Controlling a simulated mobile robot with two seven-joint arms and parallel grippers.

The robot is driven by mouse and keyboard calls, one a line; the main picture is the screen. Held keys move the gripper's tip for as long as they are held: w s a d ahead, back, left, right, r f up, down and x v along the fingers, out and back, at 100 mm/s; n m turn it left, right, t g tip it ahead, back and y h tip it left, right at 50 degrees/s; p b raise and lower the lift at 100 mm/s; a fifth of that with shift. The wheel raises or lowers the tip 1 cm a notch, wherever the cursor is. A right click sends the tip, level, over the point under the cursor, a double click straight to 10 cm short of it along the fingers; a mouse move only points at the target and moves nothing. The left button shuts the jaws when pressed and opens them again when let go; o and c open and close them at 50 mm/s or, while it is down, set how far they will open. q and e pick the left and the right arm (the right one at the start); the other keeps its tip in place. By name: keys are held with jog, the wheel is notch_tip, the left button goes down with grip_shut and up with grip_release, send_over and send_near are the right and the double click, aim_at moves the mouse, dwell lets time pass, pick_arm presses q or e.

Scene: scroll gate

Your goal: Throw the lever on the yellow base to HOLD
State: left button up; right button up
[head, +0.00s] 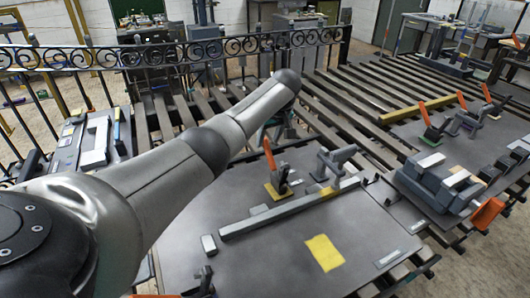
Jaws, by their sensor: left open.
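A lever with an orange handle (269,154) stands on a small yellow base (277,191) on the grey bench top (290,268). The handle is tilted up and slightly left. Any HOLD marking is too small to read. My left arm comes in from the left and reaches over the bench's far left side. My left gripper (277,130) seems to be the dark shape beyond the lever, partly hidden behind the arm; it is open and apart from the lever. My right gripper is not in view.
A grey clamp-like fixture (335,161) stands right of the lever. A long grey bar (288,210) lies in front of both. A flat yellow patch (324,252) marks the bench front. Another orange-handled lever (425,114) stands on the right bench. A black scrolled railing (130,55) crosses behind.

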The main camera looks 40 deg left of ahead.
aim_at(267, 144)
pick_arm(q)
jog(key=b+x, duration=0.2)
jog(key=x, duration=0.2)
jog(key=shift+f, duration=0.3)
jog(key=shift+b+x, duration=0.6)
jog(key=shift+x, duration=0.3)
jog(key=shift+w+a, duration=0.1)
grip_shut()
dwell(0.6)
